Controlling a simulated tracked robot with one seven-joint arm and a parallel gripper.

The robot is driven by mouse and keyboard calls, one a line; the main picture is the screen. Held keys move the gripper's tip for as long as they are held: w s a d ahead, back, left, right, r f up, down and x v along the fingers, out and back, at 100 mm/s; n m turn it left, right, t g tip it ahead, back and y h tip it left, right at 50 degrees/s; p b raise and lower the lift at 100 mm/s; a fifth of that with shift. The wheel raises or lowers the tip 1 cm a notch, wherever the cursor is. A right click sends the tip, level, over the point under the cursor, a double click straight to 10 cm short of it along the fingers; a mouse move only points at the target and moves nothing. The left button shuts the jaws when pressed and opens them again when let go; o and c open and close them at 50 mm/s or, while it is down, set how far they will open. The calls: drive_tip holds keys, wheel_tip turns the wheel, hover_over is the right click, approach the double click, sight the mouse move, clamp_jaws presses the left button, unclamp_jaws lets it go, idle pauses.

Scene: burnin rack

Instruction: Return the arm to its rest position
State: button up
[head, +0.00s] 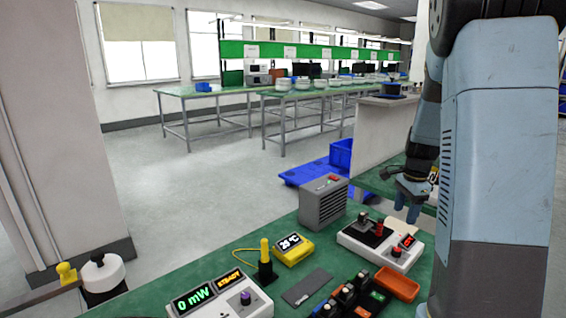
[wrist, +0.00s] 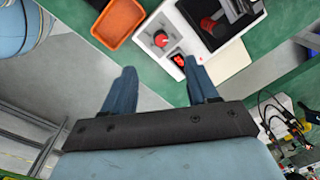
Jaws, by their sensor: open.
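My gripper (head: 406,208) hangs at the right of the head view, beside my large blue-grey arm link, which hides part of the bench. In the wrist view my gripper (wrist: 160,70) shows two blue fingers spread apart with nothing between them. It is open and empty. In the head view it is right of the white device (head: 352,240) with the red display and red knob. That white device also shows in the wrist view (wrist: 229,62), beyond the fingertips.
The green bench holds an orange tray (head: 397,284), a grey vented box (head: 323,205), a yellow 29 °C meter (head: 292,250), a 0 mW display unit (head: 218,298) and a dark rack (head: 350,302).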

drive_tip(key=s+a+r+n+t, duration=0.2)
drive_tip(key=s+a+r+n, duration=0.6)
drive_tip(key=s, duration=0.4)
drive_tip(key=s+a+r+n+t, duration=0.2)
drive_tip(key=s+a+r+n, duration=0.6)
drive_tip(key=s, duration=0.4)
drive_tip(key=shift+s+a+r+n+t, duration=0.3)
drive_tip(key=shift+a+n+t, duration=0.1)
drive_tip(key=shift+a, duration=0.3)
